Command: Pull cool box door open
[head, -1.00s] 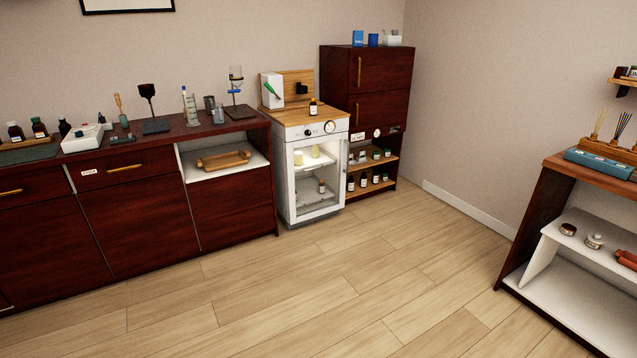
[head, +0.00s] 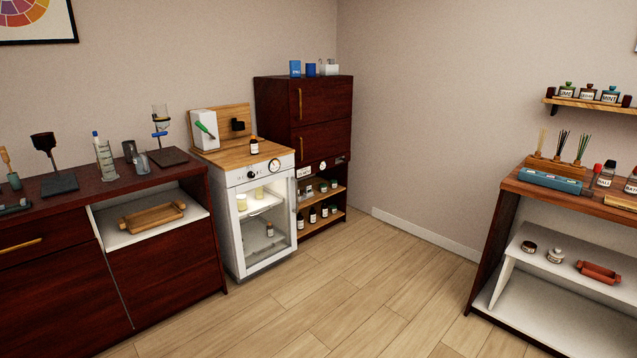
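The cool box (head: 233,239) is a small white cabinet with a wooden top, standing between the dark red counter and the tall dark red cabinet. Its glass-fronted door (head: 267,263) faces the open floor and appears shut. A knob and a round dial sit on the panel above the door. Through the glass, pale jars show on the lit upper shelf and a small bottle on the lower one. My gripper is not in view.
The dark red counter (head: 165,258) runs along the left, with glassware and a wooden tray (head: 152,217). The tall cabinet (head: 322,108) adjoins the cool box at right. A shelf unit (head: 492,240) stands at far right. The wooden floor (head: 370,290) between is clear.

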